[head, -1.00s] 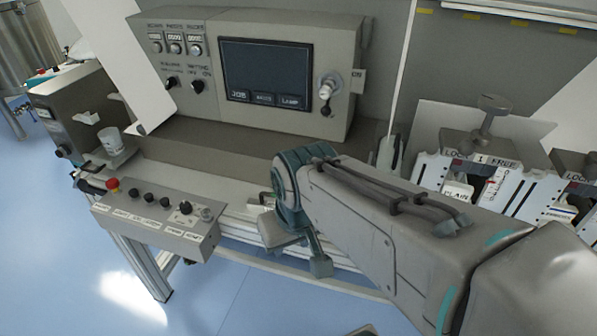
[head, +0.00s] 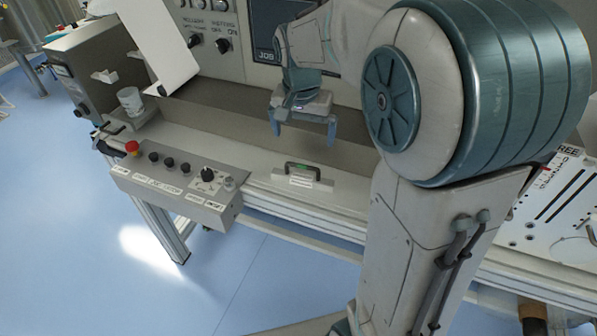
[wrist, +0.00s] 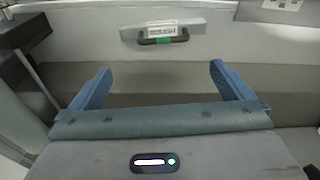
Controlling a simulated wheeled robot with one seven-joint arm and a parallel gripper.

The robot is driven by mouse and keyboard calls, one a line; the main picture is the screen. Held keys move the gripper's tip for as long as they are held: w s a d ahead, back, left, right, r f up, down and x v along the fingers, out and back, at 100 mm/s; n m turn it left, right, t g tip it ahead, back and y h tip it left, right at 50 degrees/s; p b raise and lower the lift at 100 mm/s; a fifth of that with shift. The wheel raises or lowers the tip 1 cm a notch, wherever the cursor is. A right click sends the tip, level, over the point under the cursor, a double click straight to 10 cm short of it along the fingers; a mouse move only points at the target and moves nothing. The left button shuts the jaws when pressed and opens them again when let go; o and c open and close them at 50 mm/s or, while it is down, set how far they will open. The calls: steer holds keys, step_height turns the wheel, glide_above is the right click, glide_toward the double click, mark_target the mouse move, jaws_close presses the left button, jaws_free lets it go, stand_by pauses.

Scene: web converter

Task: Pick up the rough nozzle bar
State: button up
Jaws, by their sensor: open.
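The bar (wrist: 200,30) also shows near the top middle of the wrist view. My gripper (head: 303,136) is open and empty, fingers pointing down, above and behind the bar in the head view. In the wrist view my gripper (wrist: 160,72) has its two blue fingers spread wide, with the bar beyond them, apart from both.
A control box (head: 175,190) with a red stop button (head: 132,147) is at the bench's front left. A clear cup (head: 130,100) stands behind it. The machine panel (head: 215,35) rises behind. A slotted white plate (head: 555,205) is at the right. The ledge around the bar looks clear.

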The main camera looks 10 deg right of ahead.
mark_target(302, 166)
steer(key=f, duration=0.4)
steer(key=w+f+p, duration=0.1)
steer(key=f, duration=0.4)
steer(key=w+f, duration=0.1)
steer(key=f, duration=0.3)
steer(key=shift+w+d+f, duration=0.15)
steer(key=shift+d+f, duration=0.1)
steer(key=shift+f, duration=0.1)
steer(key=c, duration=1.1)
steer(key=shift+r, duration=0.1)
